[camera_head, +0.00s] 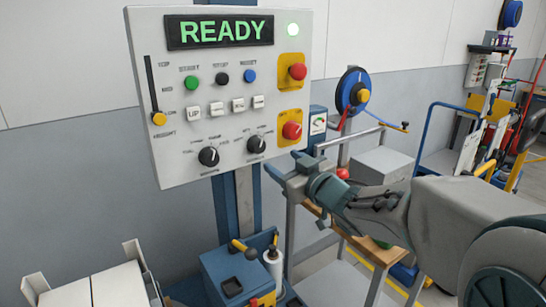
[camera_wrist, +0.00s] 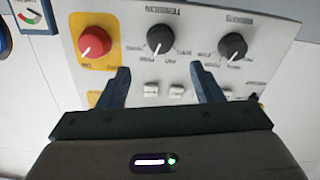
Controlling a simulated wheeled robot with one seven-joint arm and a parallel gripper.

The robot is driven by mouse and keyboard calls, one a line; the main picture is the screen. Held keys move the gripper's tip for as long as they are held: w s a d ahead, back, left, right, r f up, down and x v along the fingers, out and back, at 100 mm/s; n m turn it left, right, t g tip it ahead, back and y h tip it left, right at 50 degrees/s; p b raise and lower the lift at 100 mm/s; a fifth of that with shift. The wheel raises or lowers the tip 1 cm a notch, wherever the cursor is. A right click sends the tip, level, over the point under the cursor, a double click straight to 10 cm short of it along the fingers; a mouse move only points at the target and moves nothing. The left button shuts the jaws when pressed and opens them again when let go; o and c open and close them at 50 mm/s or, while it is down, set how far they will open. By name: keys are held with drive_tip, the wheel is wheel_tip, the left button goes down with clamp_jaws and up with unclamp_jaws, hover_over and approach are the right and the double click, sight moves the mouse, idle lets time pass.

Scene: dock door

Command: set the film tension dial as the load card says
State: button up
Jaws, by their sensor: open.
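The control panel (camera_head: 225,95) carries two black dials low on its face. The right dial (camera_head: 257,145) seems to be the film tension dial; in the wrist view, where the panel is upside down, a blurred "TENSION" label is beside this dial (camera_wrist: 160,38). Its scale is too small to read. The other dial (camera_head: 208,156) also shows in the wrist view (camera_wrist: 232,46). My gripper (camera_head: 298,168) is open and empty, right of and below the dials in the head view. In the wrist view its fingertips (camera_wrist: 160,70) are apart, with the tension dial beyond the gap. I cannot make out a load card.
White rocker buttons (camera_head: 238,105) sit above the dials. The display (camera_head: 219,32) reads READY. A gauge (camera_head: 318,122) is at the panel's right.

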drive_tip(key=shift+v, duration=1.65)
drive_tip(key=shift+d, duration=0.1)
drive_tip(key=s+d+f+m+g+h+p, duration=0.1)
drive_tip(key=s+d+f+m+g+h, duration=0.15)
drive_tip(key=d+h, duration=0.25)
drive_tip(key=s+d+f+m+g+h+p, duration=0.1)
drive_tip(key=s+d+f+m+h, duration=0.1)
drive_tip(key=d+f+m+h, duration=0.3)
drive_tip(key=s+f+g+p, duration=0.1)
drive_tip(key=s+g, duration=0.3)
drive_tip(key=s, duration=0.5)
drive_tip(key=s+f+m+g+p, duration=0.1)
drive_tip(key=s+f+g, duration=0.3)
drive_tip(key=s, duration=0.5)
drive_tip(key=shift+d+f+g, duration=0.25)
drive_tip(key=shift+f+g, duration=0.05)
drive_tip(key=shift+g, duration=0.05)
drive_tip(key=shift+s+m, duration=0.15)
drive_tip(key=shift+m, duration=0.1)
